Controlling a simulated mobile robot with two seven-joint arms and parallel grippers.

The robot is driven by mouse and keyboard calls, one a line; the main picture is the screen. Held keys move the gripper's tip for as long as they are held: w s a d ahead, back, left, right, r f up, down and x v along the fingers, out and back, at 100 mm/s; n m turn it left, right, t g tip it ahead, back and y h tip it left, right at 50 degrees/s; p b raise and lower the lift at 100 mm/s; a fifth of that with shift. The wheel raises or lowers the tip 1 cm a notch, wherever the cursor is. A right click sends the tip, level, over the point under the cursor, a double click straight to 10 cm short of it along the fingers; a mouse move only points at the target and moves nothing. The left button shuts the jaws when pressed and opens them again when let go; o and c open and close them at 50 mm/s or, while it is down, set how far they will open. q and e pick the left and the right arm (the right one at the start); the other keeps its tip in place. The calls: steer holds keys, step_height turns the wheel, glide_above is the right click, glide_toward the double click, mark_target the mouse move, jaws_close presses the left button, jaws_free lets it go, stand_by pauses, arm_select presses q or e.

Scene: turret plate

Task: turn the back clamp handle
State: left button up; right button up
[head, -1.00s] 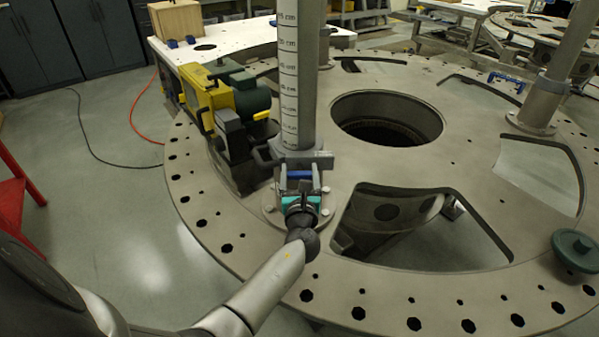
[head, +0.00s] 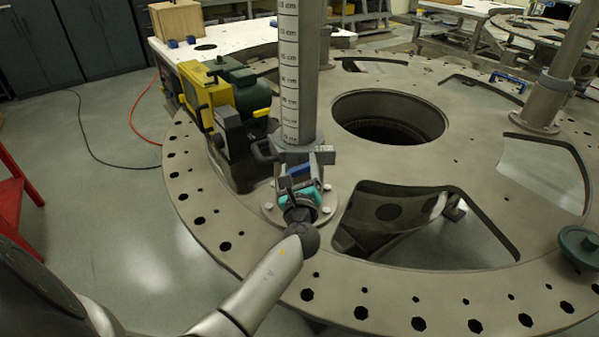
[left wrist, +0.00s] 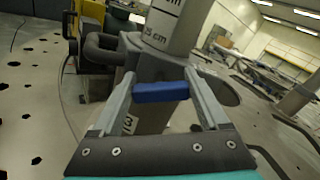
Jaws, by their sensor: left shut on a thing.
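A grey clamp (head: 285,152) sits around the foot of a tall post marked in centimetres (head: 290,70). Its blue handle (head: 300,169) is tilted in the head view, right end higher. My left gripper (head: 299,177), with a teal band at its wrist, is shut on this blue handle from the front. In the left wrist view the blue handle (left wrist: 161,92) lies across between the two fingers (left wrist: 160,88), with the post (left wrist: 172,30) just behind. The fingers partly hide the clamp. My right gripper is not in view.
A yellow and green machine (head: 225,100) stands close left of the post. The round turret plate (head: 400,283) has a central hole and large cut-outs. A second post (head: 560,70) stands at right. A green knob (head: 579,246) is at the right edge.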

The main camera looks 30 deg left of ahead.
arm_select(q)
steer(key=n, duration=0.1)
steer(key=n+b, duration=0.2)
steer(key=shift+s+f+n, duration=0.1)
steer(key=shift+f+n, duration=0.15)
steer(key=shift+n, duration=0.15)
steer(key=n+b, duration=0.2)
steer(key=n, duration=0.1)
steer(key=shift+a+f+n, duration=0.1)
steer(key=shift+n, duration=0.2)
steer(key=n+b, duration=0.2)
steer(key=n, duration=0.1)
steer(key=shift+n+b, duration=0.7)
steer(key=shift+n, duration=0.5)
steer(key=o, duration=1.2)
steer(key=shift+o, duration=0.2)
steer(key=shift+a, duration=0.1)
